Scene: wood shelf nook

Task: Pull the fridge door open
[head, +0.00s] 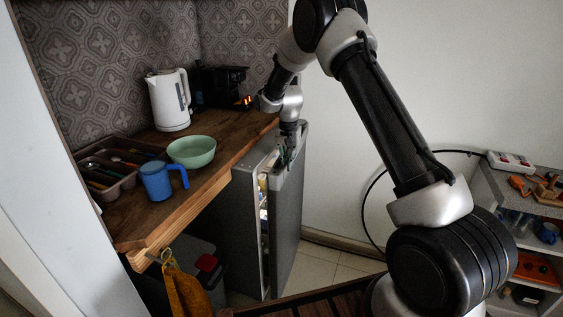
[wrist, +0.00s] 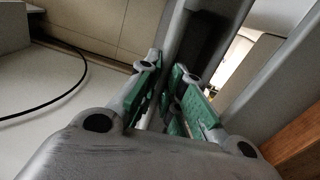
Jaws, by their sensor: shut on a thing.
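The grey fridge (head: 236,215) stands under the wooden counter. Its door (head: 287,225) is ajar, with a gap that shows lit shelves and some items inside. My gripper (head: 287,157) is at the top of the door, near its free edge. In the wrist view, my gripper's green-padded fingers (wrist: 175,98) close around a narrow grey part of the door (wrist: 177,38); whether this is a handle or the door's edge I cannot tell. The lit gap shows on the right there.
The counter (head: 215,178) holds a white kettle (head: 169,100), a green bowl (head: 192,152), a blue mug (head: 157,182) and a cutlery tray (head: 123,183). A shelf unit (head: 488,190) stands at the right. Tiled floor (head: 325,265) is clear right of the door.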

